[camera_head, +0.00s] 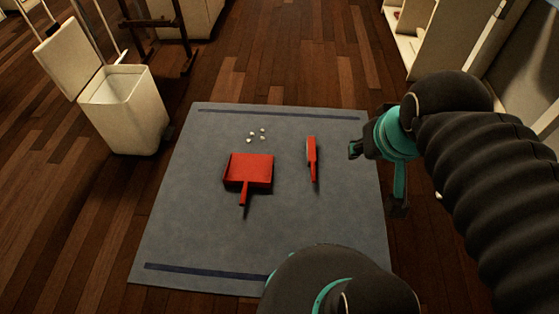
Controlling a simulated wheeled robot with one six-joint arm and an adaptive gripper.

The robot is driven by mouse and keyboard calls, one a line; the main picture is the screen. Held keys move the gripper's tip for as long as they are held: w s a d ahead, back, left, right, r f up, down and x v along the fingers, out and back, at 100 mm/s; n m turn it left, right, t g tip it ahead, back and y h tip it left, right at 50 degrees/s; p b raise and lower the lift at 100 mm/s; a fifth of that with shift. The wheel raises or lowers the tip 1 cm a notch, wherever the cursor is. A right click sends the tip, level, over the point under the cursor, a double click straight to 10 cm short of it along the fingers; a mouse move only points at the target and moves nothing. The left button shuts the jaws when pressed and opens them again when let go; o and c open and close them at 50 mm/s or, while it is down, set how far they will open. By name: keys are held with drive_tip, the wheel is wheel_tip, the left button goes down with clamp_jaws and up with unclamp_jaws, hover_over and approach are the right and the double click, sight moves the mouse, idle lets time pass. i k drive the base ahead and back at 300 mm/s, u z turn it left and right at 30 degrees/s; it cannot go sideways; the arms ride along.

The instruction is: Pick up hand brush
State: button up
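The hand brush (312,157) is red and narrow, with a dark end at the bottom. It lies on the blue-grey mat, right of the red dustpan. My gripper (356,150) is at the right end of the mat, to the right of the brush and apart from it. Only a small dark part of the gripper shows beside the teal wrist, so its opening cannot be made out. The arm hides the rest of it.
The red dustpan (249,171) lies left of the brush, with several small white bits (251,138) above it. The mat (200,230) lies on a dark wood floor. An open white bin (125,112) stands at the upper left. Pale shelving (408,38) stands at the upper right.

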sight(312, 158)
drive_tip(key=u, duration=0.05)
drive_tip(key=k, duration=0.55)
drive_tip(key=u, duration=0.75)
drive_tip(key=i, duration=1.3)
